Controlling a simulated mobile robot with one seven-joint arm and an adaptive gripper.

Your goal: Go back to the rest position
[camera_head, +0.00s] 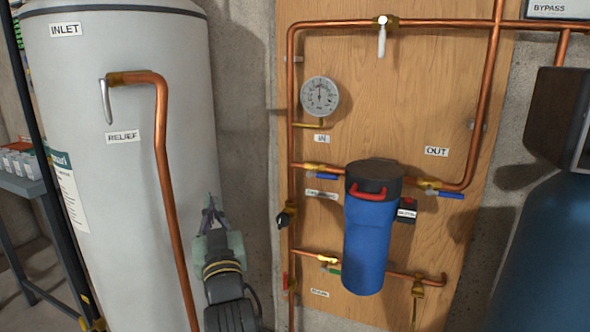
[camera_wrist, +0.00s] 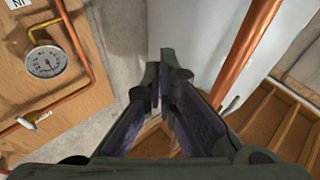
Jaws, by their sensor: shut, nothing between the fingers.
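My gripper (camera_head: 211,208) points upward in front of the white tank, in the gap left of the wooden panel, in the head view. Its fingers (camera_wrist: 163,85) come together in the wrist view, with nothing between them. It touches nothing that I can see. In the head view the tank's copper relief pipe (camera_head: 164,170) runs down just left of my gripper.
The wooden panel (camera_head: 420,90) carries a gauge (camera_head: 320,97), copper pipes, valves and a blue filter housing (camera_head: 368,240). The white tank (camera_head: 60,90) stands at left, a dark blue tank (camera_head: 545,260) at right. A shelf (camera_head: 22,183) holds small containers at far left.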

